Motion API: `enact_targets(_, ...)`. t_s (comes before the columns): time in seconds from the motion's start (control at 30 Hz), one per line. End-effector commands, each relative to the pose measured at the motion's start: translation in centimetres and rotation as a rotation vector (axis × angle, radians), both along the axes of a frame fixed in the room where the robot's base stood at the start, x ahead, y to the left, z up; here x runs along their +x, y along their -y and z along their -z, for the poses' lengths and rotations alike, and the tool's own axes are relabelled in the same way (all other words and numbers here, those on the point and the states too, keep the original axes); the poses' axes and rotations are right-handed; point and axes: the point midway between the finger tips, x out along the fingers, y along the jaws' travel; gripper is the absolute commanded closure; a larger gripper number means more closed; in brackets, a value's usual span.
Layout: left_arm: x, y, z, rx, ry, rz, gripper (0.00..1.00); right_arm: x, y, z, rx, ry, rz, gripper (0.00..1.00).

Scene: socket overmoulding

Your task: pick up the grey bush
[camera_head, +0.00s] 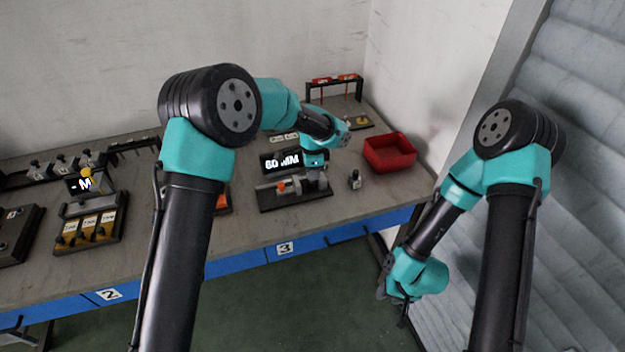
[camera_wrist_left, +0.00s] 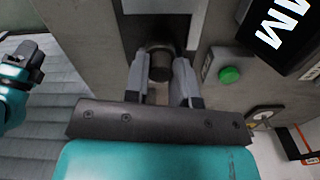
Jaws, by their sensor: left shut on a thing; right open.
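My left gripper (camera_head: 316,178) is at the measuring fixture with the "80 MM" display; the arm partly hides its fingers in the head view. In the left wrist view, the two grey fingers of my left gripper (camera_wrist_left: 163,80) are shut on a dark grey cylindrical piece, the grey bush (camera_wrist_left: 160,64). The bush sits between the fingertips, close to the fixture's grey metal body (camera_wrist_left: 205,20). Whether it touches the fixture is not clear. My right gripper (camera_head: 395,298) hangs off the table's front right, empty and low; its jaws are small in view.
The fixture's display (camera_head: 282,161) stands behind the clamp, and a green button (camera_wrist_left: 229,75) shows beside it. A red bin (camera_head: 390,153) is at the back right. A small dark part (camera_head: 354,180) stands right of the fixture. Another display station (camera_head: 92,220) is at the left.

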Motion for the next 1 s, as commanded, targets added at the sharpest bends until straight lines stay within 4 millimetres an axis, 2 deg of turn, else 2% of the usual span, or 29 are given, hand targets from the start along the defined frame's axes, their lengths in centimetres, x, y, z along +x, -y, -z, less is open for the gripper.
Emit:
enact_targets(0.03,0.0,0.0,0.0,0.000,0.000,0.000,0.85,0.0,0.0,0.0,0.000,0.000,0.000,0.57)
enact_targets(0.2,0.0,0.0,0.0,0.000,0.000,0.000,1.00,0.0,0.0,0.0,0.000,0.000,0.000,0.57)
enact_targets(0.57,0.0,0.0,-0.3,-0.001,0.001,0.000,1.00,0.0,0.0,0.0,0.000,0.000,0.000,0.57)
enact_targets(0.93,0.0,0.1,-3.8,-0.001,0.003,0.000,1.00,0.0,0.0,0.0,0.000,0.000,0.000,0.57)
enact_targets(1.0,-0.9,0.0,-3.7,0.001,-0.001,0.002,1.00,0.0,0.0,0.0,0.000,0.000,0.000,0.57)
